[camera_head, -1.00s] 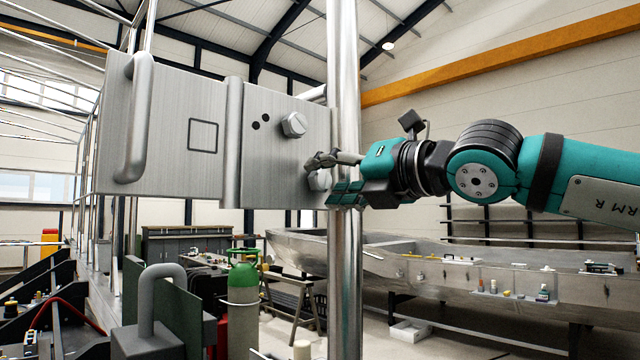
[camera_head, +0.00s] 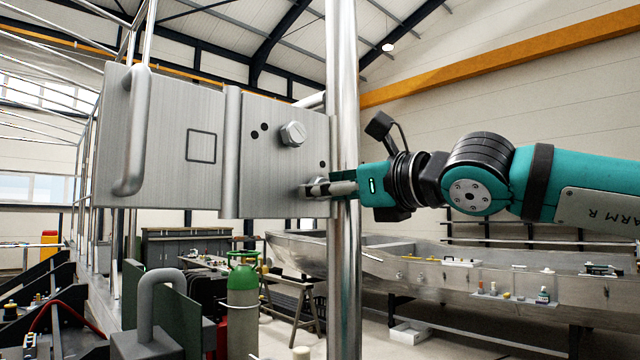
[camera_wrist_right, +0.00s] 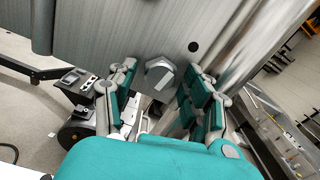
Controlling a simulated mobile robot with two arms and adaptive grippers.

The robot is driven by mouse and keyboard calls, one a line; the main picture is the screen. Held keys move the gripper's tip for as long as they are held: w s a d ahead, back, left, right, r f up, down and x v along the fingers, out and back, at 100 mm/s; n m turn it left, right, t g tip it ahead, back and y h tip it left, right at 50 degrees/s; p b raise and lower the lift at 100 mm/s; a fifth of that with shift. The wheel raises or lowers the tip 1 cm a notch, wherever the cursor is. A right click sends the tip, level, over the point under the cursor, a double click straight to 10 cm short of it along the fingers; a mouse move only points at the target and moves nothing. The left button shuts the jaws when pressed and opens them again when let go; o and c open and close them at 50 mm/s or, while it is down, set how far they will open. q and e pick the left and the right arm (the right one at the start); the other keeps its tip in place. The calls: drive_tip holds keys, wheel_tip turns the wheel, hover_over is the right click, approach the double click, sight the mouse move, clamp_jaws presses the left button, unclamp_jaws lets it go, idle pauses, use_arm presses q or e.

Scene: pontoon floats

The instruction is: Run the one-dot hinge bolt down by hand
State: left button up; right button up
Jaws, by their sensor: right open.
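The steel hinge leaf (camera_head: 282,170) has an upper hex bolt (camera_head: 292,133) beside two dark dots. One dark dot (camera_head: 323,164) marks the lower, one-dot bolt, which my right gripper (camera_head: 312,188) mostly hides in the head view. In the right wrist view, the one-dot bolt's hex head (camera_wrist_right: 160,74) shows against the leaf, with the single dot (camera_wrist_right: 194,47) up and right of it. My right gripper is open, its fingers on either side of the bolt head; I cannot tell whether they touch it. My left gripper is not in view.
A vertical steel post (camera_head: 344,270) stands right beside the leaf and my right gripper. A grey plate with a handle (camera_head: 137,130) adjoins the hinge on the left. A green gas cylinder (camera_head: 243,297) and an aluminium hull (camera_head: 460,280) stand lower, farther back.

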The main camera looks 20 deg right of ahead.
drive_tip(key=n+p, duration=0.2)
drive_tip(key=n, duration=1.1)
drive_tip(key=shift+n, duration=0.4)
drive_tip(key=c, duration=0.9)
drive_tip(key=m+b, duration=0.2)
drive_tip(key=m, duration=0.1)
drive_tip(key=m+b, duration=0.2)
drive_tip(key=m, duration=0.1)
drive_tip(key=m+b, duration=0.2)
drive_tip(key=m, duration=0.2)
drive_tip(key=shift+f+b, duration=0.3)
drive_tip(key=shift+c, duration=0.2)
drive_tip(key=shift+r+m, duration=0.25)
drive_tip(key=shift+m, duration=0.75)
drive_tip(key=shift+b, duration=0.35)
